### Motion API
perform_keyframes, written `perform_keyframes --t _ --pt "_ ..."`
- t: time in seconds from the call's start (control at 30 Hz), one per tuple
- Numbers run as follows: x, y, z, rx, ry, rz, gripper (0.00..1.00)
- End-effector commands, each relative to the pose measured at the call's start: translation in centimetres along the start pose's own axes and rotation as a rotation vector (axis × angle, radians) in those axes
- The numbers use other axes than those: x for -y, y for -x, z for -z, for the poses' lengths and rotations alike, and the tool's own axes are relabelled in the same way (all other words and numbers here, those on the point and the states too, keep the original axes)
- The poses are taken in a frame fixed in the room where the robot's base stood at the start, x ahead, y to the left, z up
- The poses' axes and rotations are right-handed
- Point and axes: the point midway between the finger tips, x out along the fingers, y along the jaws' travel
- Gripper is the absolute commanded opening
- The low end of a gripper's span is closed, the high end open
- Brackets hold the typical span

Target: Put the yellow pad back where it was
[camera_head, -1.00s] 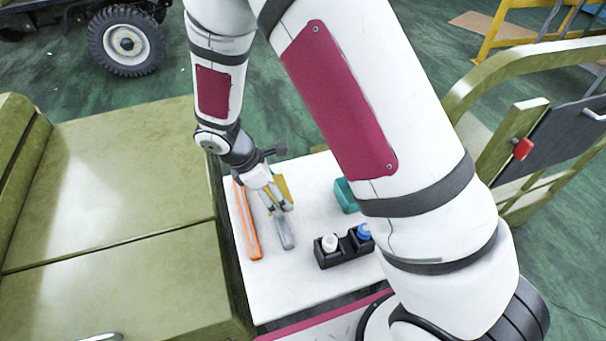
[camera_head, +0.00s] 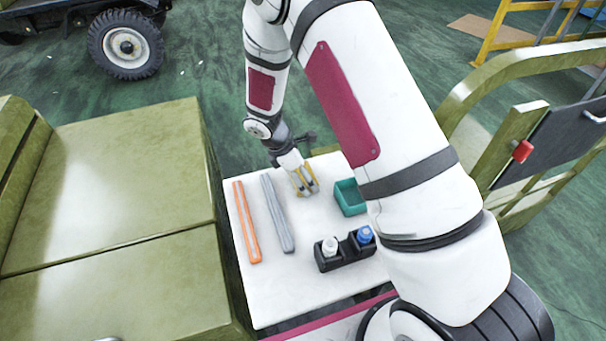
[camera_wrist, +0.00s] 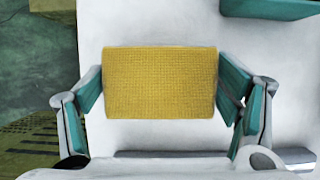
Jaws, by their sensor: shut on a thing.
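The yellow pad (camera_wrist: 160,82) is a textured rectangle between my gripper's two fingers in the wrist view. My gripper (camera_head: 305,190) is shut on it, the fingers at its left and right ends. In the head view only small parts of the pad (camera_head: 303,184) show between and beside the fingers. The gripper is over the far part of the white table (camera_head: 300,290), between the grey bar and the teal box. I cannot tell whether the pad touches the table top.
A grey bar (camera_head: 278,214) and an orange bar (camera_head: 246,222) lie to the left. A teal open box (camera_head: 349,199) stands close on the right. A black holder (camera_head: 344,256) with a white-capped and a blue-capped bottle is nearer. The table's near left part is clear.

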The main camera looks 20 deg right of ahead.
Motion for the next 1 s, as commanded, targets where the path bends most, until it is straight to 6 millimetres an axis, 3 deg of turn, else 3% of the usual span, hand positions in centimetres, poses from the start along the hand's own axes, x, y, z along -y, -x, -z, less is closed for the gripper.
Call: perform_keyframes --t 0.33,0.37,0.43,0.83,1.0 --pt "-0.1 -0.3 0.1 0.000 0.000 -0.001 0.52" --pt "0.0 -0.3 0.1 0.000 0.000 -0.001 0.87" --pt "0.0 -0.2 0.1 0.000 -0.001 -0.001 1.00" --pt "0.0 0.0 0.0 0.000 -0.001 -0.001 1.00" --pt "-0.1 1.8 0.0 -0.002 -0.002 -0.004 1.00"
